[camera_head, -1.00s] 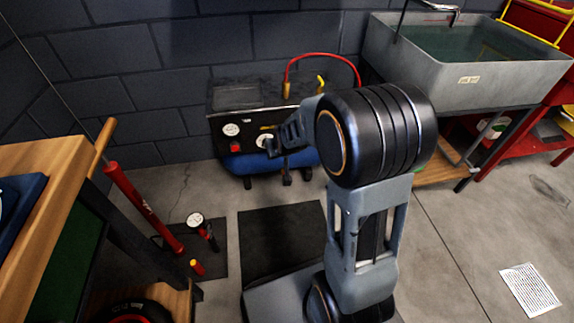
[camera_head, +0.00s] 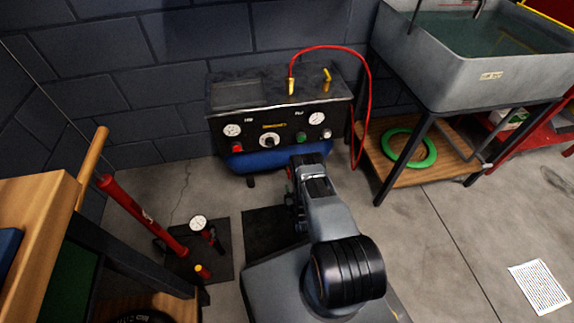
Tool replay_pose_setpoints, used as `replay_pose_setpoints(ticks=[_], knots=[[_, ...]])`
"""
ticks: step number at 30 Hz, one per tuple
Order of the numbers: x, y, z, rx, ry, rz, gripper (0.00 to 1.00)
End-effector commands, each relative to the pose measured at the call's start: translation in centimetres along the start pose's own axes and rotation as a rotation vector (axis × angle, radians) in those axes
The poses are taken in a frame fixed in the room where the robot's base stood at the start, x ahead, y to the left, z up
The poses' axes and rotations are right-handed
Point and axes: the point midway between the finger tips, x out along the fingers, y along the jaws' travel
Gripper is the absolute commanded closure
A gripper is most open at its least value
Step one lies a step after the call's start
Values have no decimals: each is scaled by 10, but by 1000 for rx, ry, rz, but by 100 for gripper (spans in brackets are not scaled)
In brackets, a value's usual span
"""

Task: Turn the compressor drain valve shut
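The compressor (camera_head: 225,120) stands against the back wall, with a dark front panel and a blue tank (camera_head: 265,160) beneath. A yellow lever (camera_head: 327,79) stands upright on the top, right of the yellow hose fitting (camera_head: 291,86). I cannot tell which part is the drain valve. My gripper (camera_head: 292,200) is low in front of the compressor, mostly hidden by my arm. Its fingers are too small and dark to read, and I see nothing held.
A red hose (camera_head: 368,100) loops from the compressor top down its right side. A grey sink (camera_head: 470,75) stands right, with a green ring (camera_head: 408,148) on the shelf below. A red pump (camera_head: 140,213) and wooden bench (camera_head: 35,200) are at left. The right floor is mostly clear.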

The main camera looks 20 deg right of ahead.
Motion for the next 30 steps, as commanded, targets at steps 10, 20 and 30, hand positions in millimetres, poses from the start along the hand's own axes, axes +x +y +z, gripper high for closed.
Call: replay_pose_setpoints(ticks=[10,20,30], knots=[[6,8,13,2,48,17,62],[70,8,12,3,46,16,62],[110,8,8,3,43,13,62]])
